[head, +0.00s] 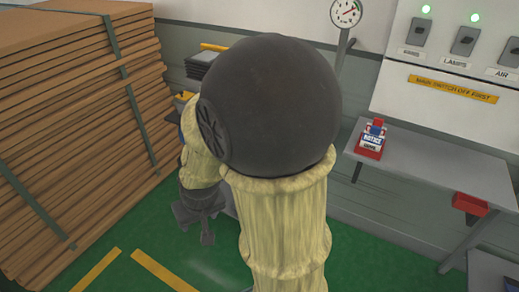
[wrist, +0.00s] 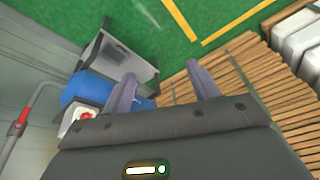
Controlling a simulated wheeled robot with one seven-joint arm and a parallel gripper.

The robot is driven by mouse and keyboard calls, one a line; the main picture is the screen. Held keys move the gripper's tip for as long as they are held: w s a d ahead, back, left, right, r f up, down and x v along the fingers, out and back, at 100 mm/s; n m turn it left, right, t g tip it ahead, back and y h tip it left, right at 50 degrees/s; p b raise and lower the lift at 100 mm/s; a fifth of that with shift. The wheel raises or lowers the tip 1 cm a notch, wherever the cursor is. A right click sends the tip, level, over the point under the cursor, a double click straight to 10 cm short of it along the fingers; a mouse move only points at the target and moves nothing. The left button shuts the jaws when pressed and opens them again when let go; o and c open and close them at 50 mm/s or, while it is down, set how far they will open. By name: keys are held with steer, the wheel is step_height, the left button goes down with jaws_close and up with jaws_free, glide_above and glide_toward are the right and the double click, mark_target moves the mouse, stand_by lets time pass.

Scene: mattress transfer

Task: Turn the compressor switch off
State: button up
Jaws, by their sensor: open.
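The switch panel (head: 395,85) is on the wall at the upper right of the head view. It carries a left switch (head: 418,32) with a blurred label, a middle switch (head: 465,41) over the label LAMPS, and a right switch (head: 512,52) over AIR, cut by the edge. Green lamps glow above the left and middle switches. I read no compressor label. A yellow sign (head: 453,89) reads "MAIN SWITCH OFF FIRST". My gripper (head: 194,226) hangs low, left of my arm and well away from the panel. Its fingers are apart and empty in the wrist view (wrist: 165,85).
A grey shelf (head: 440,165) below the panel holds a red and blue notice box (head: 372,139); a red bin (head: 470,204) is at its front edge. A gauge (head: 346,12) stands left of the panel. Stacked boards (head: 70,110) fill the left. A blue cylinder (wrist: 88,88) shows in the wrist view.

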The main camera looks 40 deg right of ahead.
steer(key=w+d+f+m+t+h+b, duration=0.25)
steer(key=w+d+f, duration=0.2)
steer(key=w, duration=0.35)
steer(key=w+d+f+m+t+h+b, duration=0.2)
steer(key=w+d+f+m, duration=0.25)
steer(key=w, duration=0.45)
steer(key=w+d+f+m+h+b, duration=0.1)
steer(key=d+f+m+h+b, duration=0.1)
steer(key=d+h, duration=0.4)
steer(key=w+d+f+m+g+h+b, duration=0.1)
steer(key=d+f+m+h+b, duration=0.1)
steer(key=d+h, duration=0.4)
step_height(320, 180, down, 2)
steer(key=shift+w+d+m+b, duration=0.3)
steer(key=shift+d+m, duration=0.5)
steer(key=shift+d, duration=0.2)
steer(key=p+x, duration=0.2)
steer(key=x, duration=1.5)
steer(key=shift+d, duration=0.25)
steer(key=shift+s+r, duration=0.1)
steer(key=shift+r, duration=0.05)
